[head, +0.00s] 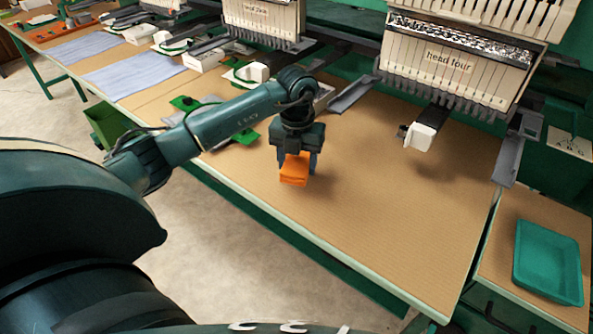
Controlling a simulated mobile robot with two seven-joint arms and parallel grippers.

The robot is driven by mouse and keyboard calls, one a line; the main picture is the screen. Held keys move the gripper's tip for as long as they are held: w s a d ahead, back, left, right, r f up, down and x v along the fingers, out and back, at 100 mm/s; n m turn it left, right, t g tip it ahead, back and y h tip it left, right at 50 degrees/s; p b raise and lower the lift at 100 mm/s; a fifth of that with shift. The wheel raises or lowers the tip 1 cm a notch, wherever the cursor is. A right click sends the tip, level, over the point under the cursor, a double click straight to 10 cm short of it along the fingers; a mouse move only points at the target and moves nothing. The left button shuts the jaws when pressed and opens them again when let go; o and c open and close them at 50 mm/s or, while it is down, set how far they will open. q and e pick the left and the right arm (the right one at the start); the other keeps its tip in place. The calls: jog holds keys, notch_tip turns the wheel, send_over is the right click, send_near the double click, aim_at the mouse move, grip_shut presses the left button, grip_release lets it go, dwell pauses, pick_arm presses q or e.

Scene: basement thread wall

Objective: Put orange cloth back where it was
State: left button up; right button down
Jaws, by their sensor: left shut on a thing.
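My left gripper (297,160) is over the front part of the tan table (400,220), left of the machine head labelled "head four" (445,65). It points down and is shut on the orange cloth (293,170), which looks like a small folded block between its fingers. I cannot tell whether the cloth touches the table or hangs just above it. My right gripper is not in view.
A teal tray (548,262) stands on a side table at the right. Green frames (245,136) and grey cloth lie left of the gripper. Blue cloths (135,75) lie farther left. A green bin (108,124) stands below the table's edge. The table right of the gripper is clear.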

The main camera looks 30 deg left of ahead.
aim_at(297, 171)
pick_arm(q)
notch_tip(297, 171, down, 3)
jog(key=shift+f, duration=0.15)
jog(key=shift+f, duration=0.2)
jog(key=o, duration=1)
jog(key=shift+o, duration=0.2)
jog(key=shift+r, duration=0.2)
notch_tip(297, 171, up, 12)
jog(key=shift+b, duration=0.35)
